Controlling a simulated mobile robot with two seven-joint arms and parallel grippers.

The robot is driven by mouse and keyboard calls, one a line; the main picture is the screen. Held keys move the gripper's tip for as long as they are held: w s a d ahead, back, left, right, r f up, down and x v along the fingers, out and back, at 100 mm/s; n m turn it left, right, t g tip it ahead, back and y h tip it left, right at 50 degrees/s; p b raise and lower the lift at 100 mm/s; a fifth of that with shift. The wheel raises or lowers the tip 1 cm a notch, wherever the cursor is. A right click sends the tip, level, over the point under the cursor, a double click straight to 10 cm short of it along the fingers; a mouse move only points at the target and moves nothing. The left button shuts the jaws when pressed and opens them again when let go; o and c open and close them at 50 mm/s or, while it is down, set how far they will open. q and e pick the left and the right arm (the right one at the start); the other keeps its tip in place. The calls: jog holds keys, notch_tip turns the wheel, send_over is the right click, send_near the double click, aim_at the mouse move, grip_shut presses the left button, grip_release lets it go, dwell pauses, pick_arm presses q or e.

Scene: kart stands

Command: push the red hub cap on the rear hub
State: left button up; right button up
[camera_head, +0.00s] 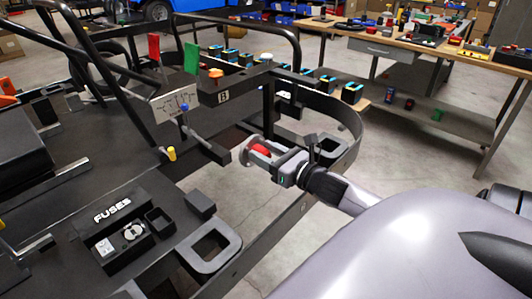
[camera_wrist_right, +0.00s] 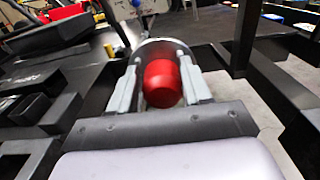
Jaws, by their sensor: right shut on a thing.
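The red hub cap (camera_wrist_right: 162,84) sits between the two fingers of my right gripper (camera_wrist_right: 162,88) in the right wrist view. In the head view, the right gripper (camera_head: 262,155) is beside the kart frame, with the red hub cap (camera_head: 260,149) showing between its fingers. The gripper is shut on the cap. A round grey rim (camera_wrist_right: 160,44) shows just beyond the cap in the right wrist view; I cannot tell whether it is the rear hub or whether the cap touches it. My left gripper is not in view.
The black kart frame (camera_head: 345,160) curves around the right gripper. A fuse box (camera_head: 120,240) and a square-holed block (camera_head: 208,246) lie on the deck at the lower left. A workbench (camera_head: 385,48) with several small parts stands behind. Bare floor lies between kart and bench.

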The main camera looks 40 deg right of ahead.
aim_at(267, 155)
jog(key=shift+s, duration=0.15)
jog(key=shift+s+d+f+p, duration=0.15)
jog(key=shift+s+p, duration=0.25)
jog(key=shift+s, duration=1)
jog(key=shift+s+d+r+p, duration=0.1)
jog(key=shift+s+p, duration=0.25)
jog(key=shift+s, duration=1.05)
jog(key=shift+s+f, duration=0.1)
jog(key=shift+s, duration=0.05)
